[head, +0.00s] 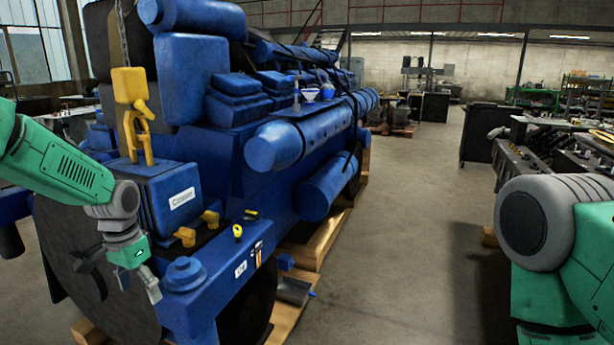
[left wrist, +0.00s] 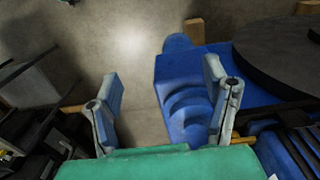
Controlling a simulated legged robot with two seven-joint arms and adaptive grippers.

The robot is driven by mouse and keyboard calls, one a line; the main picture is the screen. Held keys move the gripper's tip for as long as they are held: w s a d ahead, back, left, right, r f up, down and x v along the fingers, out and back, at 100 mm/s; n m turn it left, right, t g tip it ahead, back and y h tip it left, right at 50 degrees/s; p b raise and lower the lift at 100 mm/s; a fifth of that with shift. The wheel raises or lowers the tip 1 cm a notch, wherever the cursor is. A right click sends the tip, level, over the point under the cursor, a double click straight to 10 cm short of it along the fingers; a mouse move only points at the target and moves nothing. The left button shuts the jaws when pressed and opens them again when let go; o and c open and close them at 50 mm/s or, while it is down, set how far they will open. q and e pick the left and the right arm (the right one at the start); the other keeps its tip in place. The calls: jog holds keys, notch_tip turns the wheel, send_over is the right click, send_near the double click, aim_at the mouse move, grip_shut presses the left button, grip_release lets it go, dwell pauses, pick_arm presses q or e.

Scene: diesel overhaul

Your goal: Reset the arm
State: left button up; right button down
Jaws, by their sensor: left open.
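My left arm comes in from the left in the head view. Its gripper (head: 138,286) points down in front of the near end of the big blue diesel engine (head: 275,150). In the left wrist view, the gripper's fingers (left wrist: 160,78) are wide apart with nothing between them. A stepped round blue part (left wrist: 187,108) shows just beyond, by the right finger; I cannot tell whether they touch. My right arm (head: 565,240) shows at the right edge of the head view, and its gripper is out of view.
A blue box labelled Cooler (head: 160,195) sits on the engine's near end, with a yellow hook (head: 135,120) above it on a chain. Wooden beams (head: 310,255) lie under the engine. A cluttered bench (head: 560,145) stands right. The floor between (head: 400,230) is clear.

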pick_arm(q)
jog(key=s+d+f+n+b, duration=0.1)
jog(key=s+d+f+b, duration=0.15)
jog(key=s+f, duration=0.5)
jog(key=s+d+f+b, duration=0.2)
jog(key=s+f+b, duration=0.15)
jog(key=f, duration=0.75)
jog(key=s+d+f+n+b, duration=0.1)
jog(key=s+d+f+b, duration=0.2)
jog(key=s+f, duration=0.5)
jog(key=s+f+n+b, duration=0.1)
jog(key=s+f+b, duration=0.2)
jog(key=s, duration=0.6)
jog(key=s+f+b, duration=0.4)
jog(key=s+f, duration=0.3)
jog(key=s, duration=0.3)
jog(key=shift+s+a+f+n+t, duration=0.15)
jog(key=shift+s+f+n+t, duration=0.15)
jog(key=shift+n, duration=0.1)
